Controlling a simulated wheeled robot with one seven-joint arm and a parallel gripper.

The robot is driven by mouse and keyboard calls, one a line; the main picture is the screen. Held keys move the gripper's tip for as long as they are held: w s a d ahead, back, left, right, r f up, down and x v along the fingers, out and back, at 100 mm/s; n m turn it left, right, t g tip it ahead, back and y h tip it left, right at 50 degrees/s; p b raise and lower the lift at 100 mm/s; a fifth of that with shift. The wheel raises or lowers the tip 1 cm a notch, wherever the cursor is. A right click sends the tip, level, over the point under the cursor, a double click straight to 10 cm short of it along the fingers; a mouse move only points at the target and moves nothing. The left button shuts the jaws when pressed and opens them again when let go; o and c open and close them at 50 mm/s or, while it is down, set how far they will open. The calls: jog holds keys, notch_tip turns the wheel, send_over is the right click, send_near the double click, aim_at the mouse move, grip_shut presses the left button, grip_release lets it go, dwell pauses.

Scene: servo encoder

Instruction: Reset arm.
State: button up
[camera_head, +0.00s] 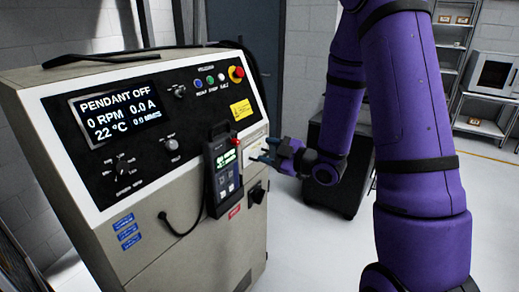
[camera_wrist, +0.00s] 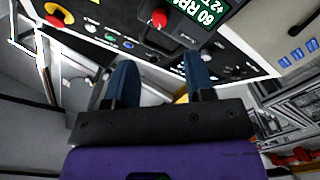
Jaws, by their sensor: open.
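My purple arm reaches in from the right in the head view. My gripper (camera_head: 264,156) is open, its two blue fingers (camera_wrist: 160,78) spread apart with nothing seen between them. It is just right of the handheld pendant (camera_head: 222,172), near the front of the beige control cabinet (camera_head: 190,250). The pendant is dark with a lit screen and a red button, and hangs upright on the cabinet's front. In the wrist view, part of the pendant (camera_wrist: 185,28) shows beyond the fingertips. I cannot tell whether gripper and cabinet touch.
The cabinet's display (camera_head: 118,110) reads "PENDANT OFF", 0 RPM, 0.0 A, 22 °C. A red emergency stop (camera_head: 237,74) sits at the panel's upper right. A black cable (camera_head: 185,228) loops to the pendant. A dark cabinet (camera_head: 335,180) stands behind my arm. Shelves (camera_head: 452,35) stand at the back right.

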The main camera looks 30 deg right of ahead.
dwell(0.6)
jog(key=s+d+r+m+g+h, duration=0.1)
jog(key=s+r+m+g+h, duration=0.1)
jog(key=s+r+m+h, duration=0.25)
jog(key=s+d+r+m+g+h, duration=0.1)
jog(key=d+r+m+h, duration=0.15)
jog(key=r+h, duration=0.35)
jog(key=s+a+r+m+g, duration=0.2)
jog(key=s, duration=0.5)
jog(key=s+a+r+m+g+y, duration=0.1)
jog(key=s+a+r+m+g, duration=0.1)
jog(key=s, duration=0.5)
jog(key=s+a+r+m+g, duration=0.2)
jog(key=s+m, duration=0.1)
jog(key=s, duration=0.5)
jog(key=shift+a+r+m+g, duration=0.2)
jog(key=shift+r+m+g, duration=0.1)
jog(key=shift+r, duration=0.05)
jog(key=shift+y, duration=0.25)
